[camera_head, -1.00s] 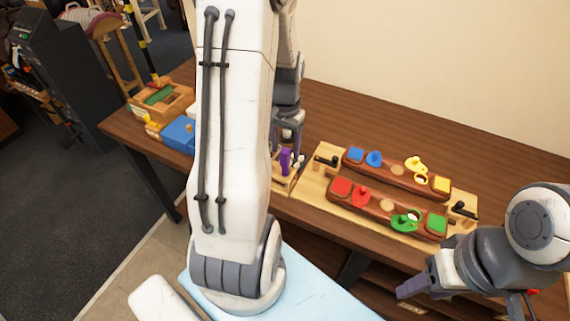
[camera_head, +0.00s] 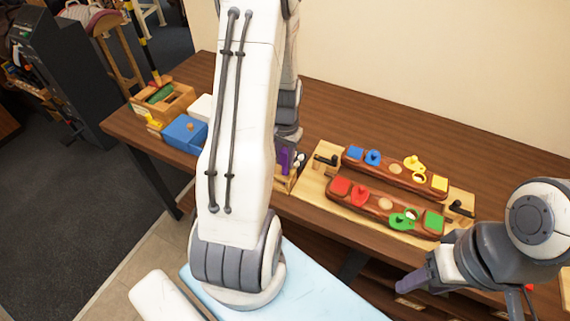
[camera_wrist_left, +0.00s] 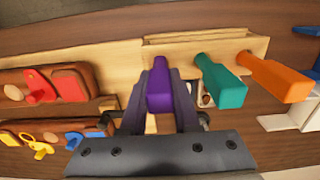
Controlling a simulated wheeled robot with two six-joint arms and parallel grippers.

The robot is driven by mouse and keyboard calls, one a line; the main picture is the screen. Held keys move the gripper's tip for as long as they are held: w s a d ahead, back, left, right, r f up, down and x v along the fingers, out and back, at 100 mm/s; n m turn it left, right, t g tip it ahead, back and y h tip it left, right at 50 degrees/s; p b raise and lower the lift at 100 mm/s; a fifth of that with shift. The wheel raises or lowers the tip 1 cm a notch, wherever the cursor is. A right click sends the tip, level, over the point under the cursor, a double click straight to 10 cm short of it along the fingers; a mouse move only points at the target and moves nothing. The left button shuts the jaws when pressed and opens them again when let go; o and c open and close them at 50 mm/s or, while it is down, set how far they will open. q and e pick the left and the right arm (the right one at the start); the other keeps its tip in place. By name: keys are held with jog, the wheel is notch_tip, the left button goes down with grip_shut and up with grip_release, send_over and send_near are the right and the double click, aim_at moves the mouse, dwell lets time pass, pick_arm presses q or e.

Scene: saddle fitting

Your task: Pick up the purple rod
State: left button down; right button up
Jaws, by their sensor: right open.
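The purple rod (camera_head: 285,160) stands upright in a small wooden rack on the table, partly hidden by my left arm in the head view. In the left wrist view the purple rod (camera_wrist_left: 159,90) is between the two fingers of my left gripper (camera_wrist_left: 160,82). The fingers are close on both sides of it. I cannot tell whether they touch it. In the head view my left gripper is mostly hidden behind the arm. My right gripper (camera_head: 412,284) is open and empty at the table's front right, far from the rod.
A teal rod (camera_wrist_left: 222,82) and an orange rod (camera_wrist_left: 277,78) are right of the purple rod in the left wrist view. A wooden board (camera_head: 312,190) carries two brown bars with coloured pieces. A blue box (camera_head: 184,134) and a wooden tray (camera_head: 178,106) lie at the left.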

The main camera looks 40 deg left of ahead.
pick_arm(q)
jog(key=shift+r, duration=0.15)
notch_tip(320, 180, up, 10)
jog(key=shift+f+b, duration=0.1)
jog(key=shift+b, duration=0.6)
